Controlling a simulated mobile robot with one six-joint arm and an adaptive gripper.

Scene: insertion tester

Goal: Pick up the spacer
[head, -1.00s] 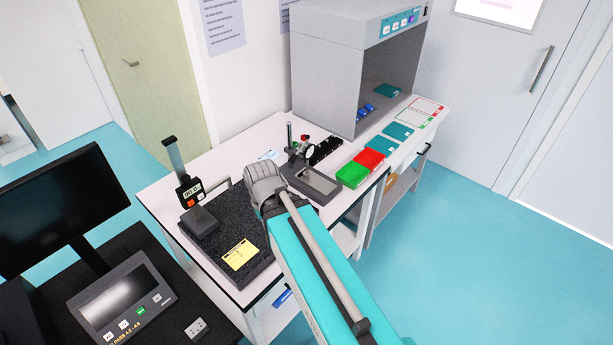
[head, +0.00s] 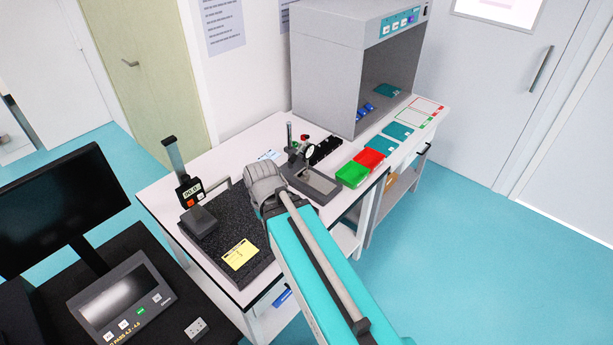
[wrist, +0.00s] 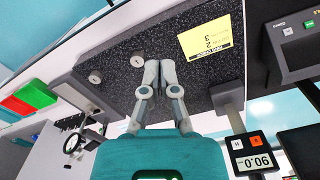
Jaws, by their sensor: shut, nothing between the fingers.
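Two small round grey metal pieces lie on the dark speckled granite plate (wrist: 115,95) in the wrist view. One piece (wrist: 137,59) is just left of my fingertips, and the other piece (wrist: 95,76) is further left. Either could be the spacer; I cannot tell which. My gripper (wrist: 160,67) is shut, its fingertips together with nothing between them, and appears over the plate beside the nearer piece. Its height above the plate is unclear. In the head view my own arm hides the gripper and both pieces; part of the granite plate (head: 235,215) shows.
A yellow card (wrist: 205,44) lies on the plate right of my fingers. A height gauge with a digital display (wrist: 252,161) stands at the plate's edge. A dial gauge stand (head: 310,178), a green bin (head: 353,174) and a red bin (head: 369,160) are further along the bench.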

